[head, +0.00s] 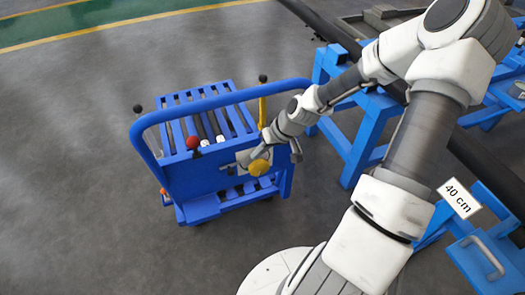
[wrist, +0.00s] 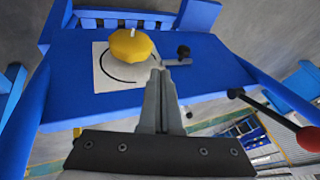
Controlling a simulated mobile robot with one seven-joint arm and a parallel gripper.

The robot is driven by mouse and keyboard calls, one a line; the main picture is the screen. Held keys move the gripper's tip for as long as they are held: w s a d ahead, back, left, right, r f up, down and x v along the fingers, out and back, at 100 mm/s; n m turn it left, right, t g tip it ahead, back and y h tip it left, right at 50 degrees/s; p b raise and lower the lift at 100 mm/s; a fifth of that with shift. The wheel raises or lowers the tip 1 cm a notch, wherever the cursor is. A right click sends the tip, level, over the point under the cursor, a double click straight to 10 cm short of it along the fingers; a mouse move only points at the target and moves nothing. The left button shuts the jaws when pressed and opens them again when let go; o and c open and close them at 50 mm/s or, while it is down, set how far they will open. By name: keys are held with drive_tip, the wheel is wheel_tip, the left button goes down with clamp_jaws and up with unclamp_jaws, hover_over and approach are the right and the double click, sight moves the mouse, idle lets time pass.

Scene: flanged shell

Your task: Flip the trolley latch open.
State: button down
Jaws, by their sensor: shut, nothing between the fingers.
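The blue trolley (head: 215,180) stands on the floor left of my arm. Its upright panel (wrist: 215,65) carries a pale plate (wrist: 105,75) with a black curved line and a yellow knob (wrist: 132,45), which also shows in the head view (head: 259,167). A short grey lever (wrist: 178,62) with a dark ball end sticks out to the right of the plate; it looks like the latch. My gripper (wrist: 158,75) is shut and empty, its fingertips just below the knob and left of the lever's ball. Whether they touch anything is unclear. In the head view the gripper is partly hidden.
A red ball on a black rod (wrist: 308,138) is at the right of the wrist view. The trolley's curved blue handle rail (head: 148,155) rises around the panel. Blue stands (head: 365,130) are right of the trolley. The floor to the left is clear.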

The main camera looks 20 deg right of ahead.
sight(229, 169)
drive_tip(key=a+f+b, duration=0.1)
drive_tip(key=a+f, duration=0.1)
drive_tip(key=w+a+f+b, duration=0.1)
drive_tip(key=a+f, duration=0.2)
drive_tip(key=shift+w+a+f, duration=0.1)
drive_tip(key=shift+w+a, duration=0.1)
idle(0.3)
drive_tip(key=shift+a, duration=1.85)
drive_tip(key=shift+d, duration=0.2)
